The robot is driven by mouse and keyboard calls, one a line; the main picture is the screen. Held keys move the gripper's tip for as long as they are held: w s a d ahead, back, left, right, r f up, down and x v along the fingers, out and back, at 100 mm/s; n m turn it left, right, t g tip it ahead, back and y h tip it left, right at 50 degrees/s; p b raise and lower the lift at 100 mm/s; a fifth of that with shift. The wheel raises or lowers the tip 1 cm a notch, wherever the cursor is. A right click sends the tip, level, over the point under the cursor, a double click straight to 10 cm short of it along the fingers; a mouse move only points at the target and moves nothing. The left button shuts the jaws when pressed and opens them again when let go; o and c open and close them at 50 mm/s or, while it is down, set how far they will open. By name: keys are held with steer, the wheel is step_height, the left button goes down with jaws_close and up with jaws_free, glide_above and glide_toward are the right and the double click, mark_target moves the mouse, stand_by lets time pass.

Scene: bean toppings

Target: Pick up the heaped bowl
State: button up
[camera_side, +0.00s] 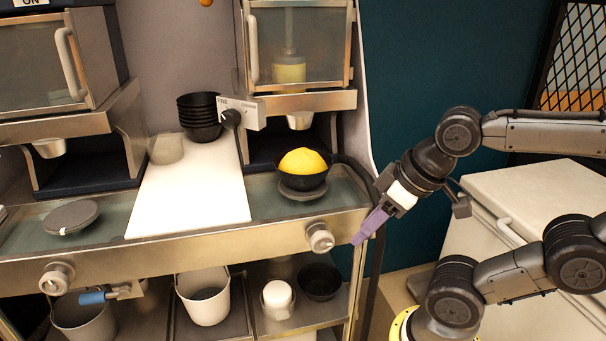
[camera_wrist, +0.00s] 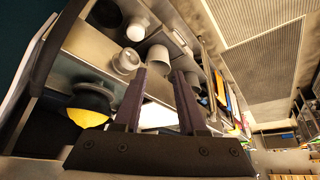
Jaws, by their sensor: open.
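The heaped bowl is a black bowl (camera_side: 304,181) with a yellow mound (camera_side: 302,161) rising above its rim. It sits on a round grey disc (camera_side: 303,193) under the right dispenser. It also shows at the lower left of the wrist view, with the yellow heap (camera_wrist: 87,117) below the dark bowl (camera_wrist: 93,97). My gripper (camera_side: 358,241) has purple fingers and is to the right of the bowl, near the counter's front right edge, pointing down and left. In the wrist view my gripper (camera_wrist: 158,75) has its two fingers apart with nothing held between them.
A stack of black bowls (camera_side: 200,115) stands behind a white board (camera_side: 190,195). A knob (camera_side: 320,238) sticks out from the counter front (camera_side: 230,239). An empty round disc (camera_side: 70,217) is at left. The lower shelf holds a white bucket (camera_side: 204,298) and a dark bowl (camera_side: 319,281).

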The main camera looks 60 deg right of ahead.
steer(key=w+d+r+m+h, duration=0.4)
steer(key=w+d+r+m, duration=0.5)
steer(key=m, duration=1)
steer(key=m+g, duration=0.2)
glide_above(319, 185)
steer(key=s+a, duration=0.3)
steer(key=s, duration=0.1)
step_height(319, 185, down, 9)
steer(key=shift+w+d+f, duration=0.35)
steer(key=shift+w+f, duration=0.2)
steer(key=shift+f, duration=0.25)
steer(key=shift+w+d+f, duration=0.4)
steer(key=shift+w+f, duration=0.1)
steer(key=shift+f, duration=0.25)
steer(key=shift+w+d+f, duration=0.35)
steer(key=shift+w+f, duration=0.2)
steer(key=shift+f, duration=0.25)
jaws_close()
